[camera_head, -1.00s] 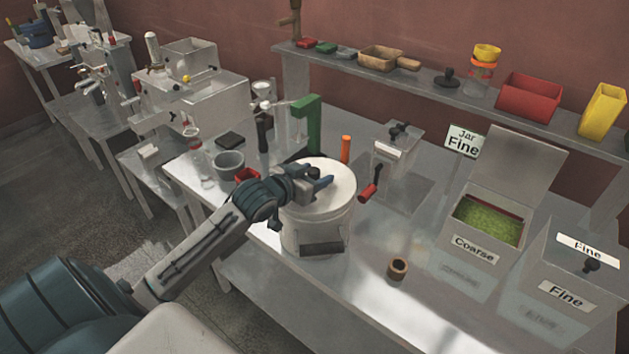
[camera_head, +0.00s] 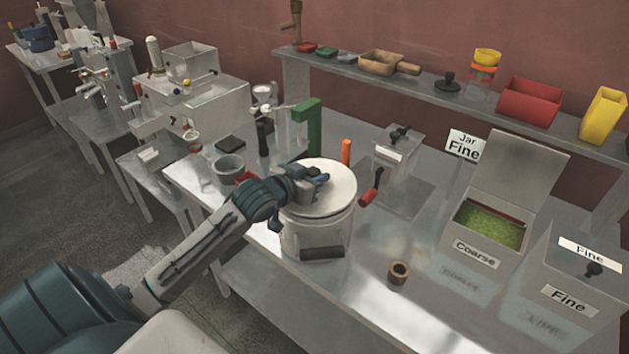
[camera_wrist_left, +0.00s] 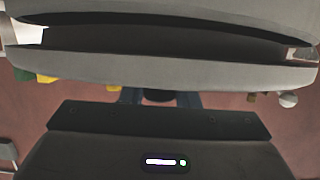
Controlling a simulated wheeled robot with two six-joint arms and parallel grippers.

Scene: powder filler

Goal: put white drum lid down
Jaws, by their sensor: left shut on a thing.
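The white drum lid (camera_head: 338,194) is a flat round disc over the top of the white drum (camera_head: 318,238), which stands on the steel bench. My left gripper (camera_head: 318,178) comes in from the left and is shut on the lid's knob, which the fingers mostly hide. In the left wrist view the gripper fingers (camera_wrist_left: 160,97) meet at the lid (camera_wrist_left: 160,71), and a dark gap shows between the lid and the drum rim (camera_wrist_left: 160,14). The lid appears slightly apart from the drum and roughly level. My right gripper is not in view.
A small brown ring (camera_head: 398,273) lies right of the drum. The open Coarse bin (camera_head: 477,252) and closed Fine bin (camera_head: 570,297) stand further right. A grey pot (camera_head: 229,168) and green stand (camera_head: 307,128) are behind left. Bare bench lies in front of the ring.

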